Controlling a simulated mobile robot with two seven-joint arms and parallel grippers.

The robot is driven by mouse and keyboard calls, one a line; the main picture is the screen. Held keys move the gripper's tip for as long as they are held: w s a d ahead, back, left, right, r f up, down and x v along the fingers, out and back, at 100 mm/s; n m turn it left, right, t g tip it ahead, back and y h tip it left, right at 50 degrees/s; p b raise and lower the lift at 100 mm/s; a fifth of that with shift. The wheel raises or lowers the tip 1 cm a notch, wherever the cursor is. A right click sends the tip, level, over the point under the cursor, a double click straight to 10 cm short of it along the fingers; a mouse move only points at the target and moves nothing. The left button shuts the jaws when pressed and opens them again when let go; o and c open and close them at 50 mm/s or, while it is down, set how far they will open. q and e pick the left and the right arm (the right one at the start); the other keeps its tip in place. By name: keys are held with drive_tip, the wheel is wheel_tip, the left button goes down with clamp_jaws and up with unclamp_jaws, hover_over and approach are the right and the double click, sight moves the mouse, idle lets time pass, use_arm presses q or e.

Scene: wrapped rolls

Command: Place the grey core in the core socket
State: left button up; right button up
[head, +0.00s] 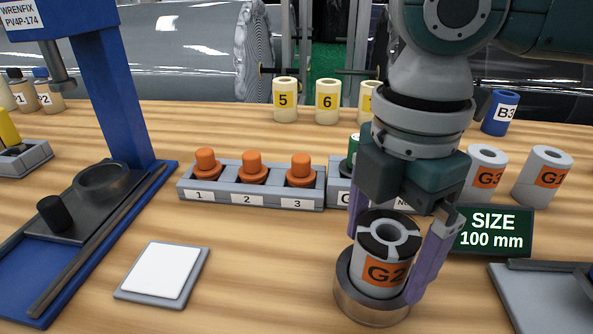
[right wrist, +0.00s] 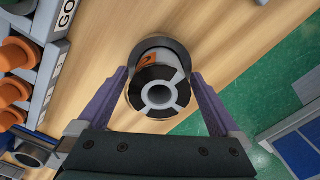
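The grey core (head: 385,275), labelled G2 with a black-and-white top and a central hole, stands roughly upright inside the rim of a round metal socket (head: 371,307). The core also shows in the right wrist view (right wrist: 158,92), with the socket rim (right wrist: 165,43) beyond it. My right gripper (head: 385,262) comes down from above, with one purple finger on each side of the core. Narrow gaps seem to show between fingers and core, so it looks open around it. Whether the core's base is fully seated is hidden by the rim. My left gripper is out of view.
Two more grey cores, G3 (head: 486,172) and G1 (head: 543,176), stand behind a size sign (head: 492,231). A tray of orange plugs (head: 250,190) lies left of the gripper. A white pad (head: 162,273) lies front left, beside a blue press (head: 110,90).

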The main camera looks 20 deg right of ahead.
drive_tip(key=shift+r, duration=0.15)
wheel_tip(320, 180, up, 11)
drive_tip(key=shift+f+p, duration=0.1)
drive_tip(key=shift+p, duration=1.05)
drive_tip(key=shift+r, duration=0.4)
drive_tip(key=shift+a, duration=0.25)
drive_tip(key=s+a+f+m+t+y, duration=0.25)
drive_tip(key=a+f, duration=0.35)
drive_tip(key=a, duration=0.3)
drive_tip(key=s+f+m, duration=0.1)
drive_tip(key=m, duration=0.2)
drive_tip(key=s+d+f+m+t, duration=0.1)
drive_tip(key=s+f+m, duration=0.1)
drive_tip(key=m, duration=0.1)
drive_tip(key=s+f+m, duration=0.1)
drive_tip(key=f+m, duration=0.1)
drive_tip(key=m, duration=0.1)
drive_tip(key=shift+s+d+y, duration=0.25)
drive_tip(key=shift+s+d, duration=0.1)
drive_tip(key=shift+s, duration=0.05)
drive_tip(key=s+d+m+h, duration=0.1)
drive_tip(key=d, duration=0.1)
drive_tip(key=s+d+f+m+h, duration=0.1)
drive_tip(key=s+d+m, duration=0.1)
drive_tip(key=s+d+f+m, duration=0.1)
drive_tip(key=s+d+m, duration=0.1)
drive_tip(key=d, duration=0.1)
drive_tip(key=shift+s+f+h, duration=0.1)
drive_tip(key=shift+f+h, duration=0.1)
drive_tip(key=shift+h, duration=0.2)
